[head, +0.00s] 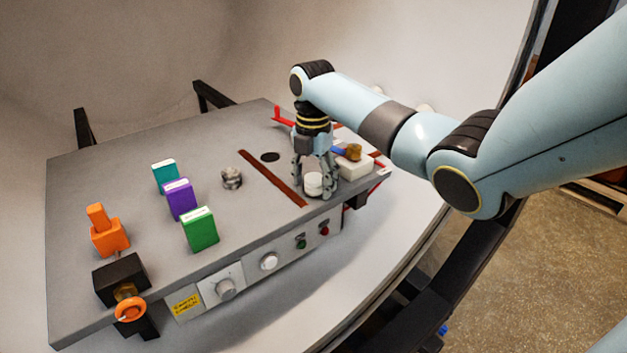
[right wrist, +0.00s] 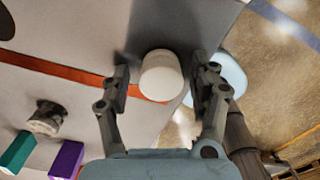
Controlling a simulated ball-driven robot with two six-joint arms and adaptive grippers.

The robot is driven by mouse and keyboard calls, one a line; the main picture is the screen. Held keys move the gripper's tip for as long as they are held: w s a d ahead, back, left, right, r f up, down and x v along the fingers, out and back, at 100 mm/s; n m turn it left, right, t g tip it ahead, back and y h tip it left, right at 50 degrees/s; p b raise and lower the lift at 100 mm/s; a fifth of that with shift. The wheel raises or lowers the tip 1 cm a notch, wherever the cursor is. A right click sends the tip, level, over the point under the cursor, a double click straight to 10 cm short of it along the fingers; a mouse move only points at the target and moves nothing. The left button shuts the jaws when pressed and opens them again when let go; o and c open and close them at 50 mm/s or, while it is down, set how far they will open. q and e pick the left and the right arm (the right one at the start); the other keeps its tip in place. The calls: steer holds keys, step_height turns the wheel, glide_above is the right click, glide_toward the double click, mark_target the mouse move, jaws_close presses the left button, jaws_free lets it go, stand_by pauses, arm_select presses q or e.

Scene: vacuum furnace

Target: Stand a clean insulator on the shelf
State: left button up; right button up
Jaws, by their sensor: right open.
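A clean white insulator (head: 314,184) stands upright on the grey shelf (head: 130,170), near its front edge and right of a brown strip. My right gripper (head: 315,190) points down over it with its fingers apart. In the right wrist view the white insulator (right wrist: 161,75) lies between the two open fingers (right wrist: 162,84), with a visible gap on both sides. A second, grey and stained insulator (head: 232,178) stands left of the brown strip; it also shows in the right wrist view (right wrist: 46,118). My left gripper is not in view.
Teal (head: 165,177), purple (head: 180,199) and green (head: 200,230) blocks stand on the left half. An orange object (head: 108,234) and a black valve block (head: 121,280) are further left. A white block with a brass piece (head: 355,168) stands close right of my gripper.

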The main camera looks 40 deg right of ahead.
mark_target(313, 177)
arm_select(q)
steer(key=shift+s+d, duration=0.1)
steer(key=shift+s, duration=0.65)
arm_select(e)
step_height(313, 177, up, 12)
